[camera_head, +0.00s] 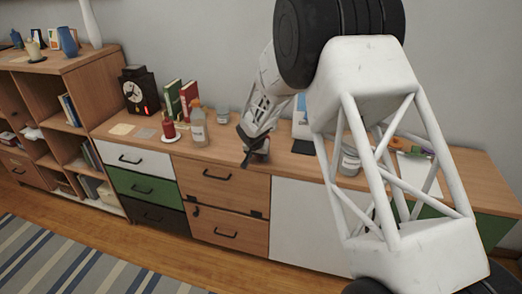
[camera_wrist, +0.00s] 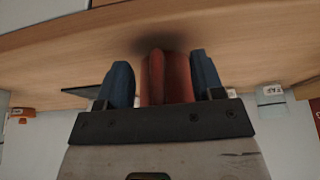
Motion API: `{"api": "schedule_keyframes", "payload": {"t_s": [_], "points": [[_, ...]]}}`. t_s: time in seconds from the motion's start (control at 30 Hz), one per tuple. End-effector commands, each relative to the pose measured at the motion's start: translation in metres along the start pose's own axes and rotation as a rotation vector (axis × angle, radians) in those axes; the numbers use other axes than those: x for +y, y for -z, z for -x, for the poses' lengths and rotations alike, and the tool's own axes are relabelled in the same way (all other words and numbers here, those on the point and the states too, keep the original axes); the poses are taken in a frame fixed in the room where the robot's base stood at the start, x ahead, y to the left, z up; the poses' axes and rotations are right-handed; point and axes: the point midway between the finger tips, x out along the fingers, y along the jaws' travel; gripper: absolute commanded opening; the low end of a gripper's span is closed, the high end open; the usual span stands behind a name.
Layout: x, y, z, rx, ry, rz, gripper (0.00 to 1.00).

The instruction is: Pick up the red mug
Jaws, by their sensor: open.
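The red mug (camera_wrist: 178,80) stands between the two blue fingers of my gripper (camera_wrist: 160,68) in the wrist view, with its handle facing the camera. The gripper is open, with a finger on each side of the mug. A narrow gap shows at the right finger; I cannot tell whether the left finger touches. In the head view my gripper (camera_head: 253,147) is low over the wooden cabinet top (camera_head: 225,152), near its front edge. The mug is mostly hidden behind the gripper there.
A glass jar (camera_head: 350,160) stands to the right, partly behind my arm.

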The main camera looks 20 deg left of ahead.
Motion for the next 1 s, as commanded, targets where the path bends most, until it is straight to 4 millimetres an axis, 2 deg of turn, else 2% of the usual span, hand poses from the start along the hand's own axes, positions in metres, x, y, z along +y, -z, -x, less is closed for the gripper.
{"api": "schedule_keyframes", "payload": {"t_s": [0.47, 0.87, 1.0], "points": [[0.0001, 0.0002, 0.0003, 0.000, 0.000, 0.000, 0.61], [0.0001, 0.0002, 0.0004, 0.000, 0.000, 0.000, 0.02], [0.0001, 0.0002, 0.0004, 0.000, 0.000, 0.000, 0.00]]}}
